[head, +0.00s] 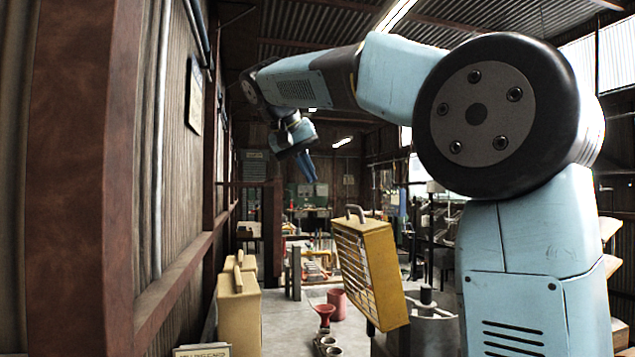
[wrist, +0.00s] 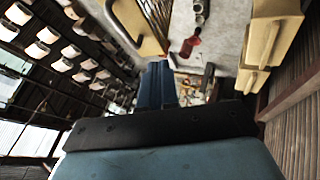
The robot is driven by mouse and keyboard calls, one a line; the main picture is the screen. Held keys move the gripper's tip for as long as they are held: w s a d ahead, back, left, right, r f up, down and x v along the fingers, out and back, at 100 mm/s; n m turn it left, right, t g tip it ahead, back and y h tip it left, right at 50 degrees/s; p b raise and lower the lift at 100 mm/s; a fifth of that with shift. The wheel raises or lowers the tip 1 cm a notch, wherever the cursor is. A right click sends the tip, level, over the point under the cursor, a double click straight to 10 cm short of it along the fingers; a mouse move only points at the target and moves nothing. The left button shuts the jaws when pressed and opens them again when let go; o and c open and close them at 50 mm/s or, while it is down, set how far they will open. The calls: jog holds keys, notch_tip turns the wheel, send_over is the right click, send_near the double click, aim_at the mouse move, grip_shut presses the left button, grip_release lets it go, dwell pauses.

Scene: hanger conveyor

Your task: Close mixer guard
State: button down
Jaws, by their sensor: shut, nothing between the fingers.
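The mixer guard (head: 390,275) looks to be the yellow, box-like frame with a barred face and a handle (head: 355,211) on top. It stands tilted up beside a grey round vessel (head: 437,328), likely the mixer, partly hidden behind my arm. The guard also shows in the wrist view (wrist: 136,22) at the top, left of my fingers. My gripper (head: 308,168), with blue fingers, hangs above and to the left of the guard, apart from it. In the wrist view the fingers (wrist: 157,86) are together, with nothing between them.
Yellow cabinets (head: 238,308) stand along the wooden wall at left. A red funnel (head: 325,313) and a red bucket (head: 338,302) are on the floor between them and the guard. Some grey floor is clear around these.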

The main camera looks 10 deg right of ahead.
jog(key=w+d+f, duration=0.3)
jog(key=d+f, duration=0.3)
jog(key=d, duration=0.2)
jog(key=shift+f, duration=0.4)
jog(key=shift+w+r, duration=0.1)
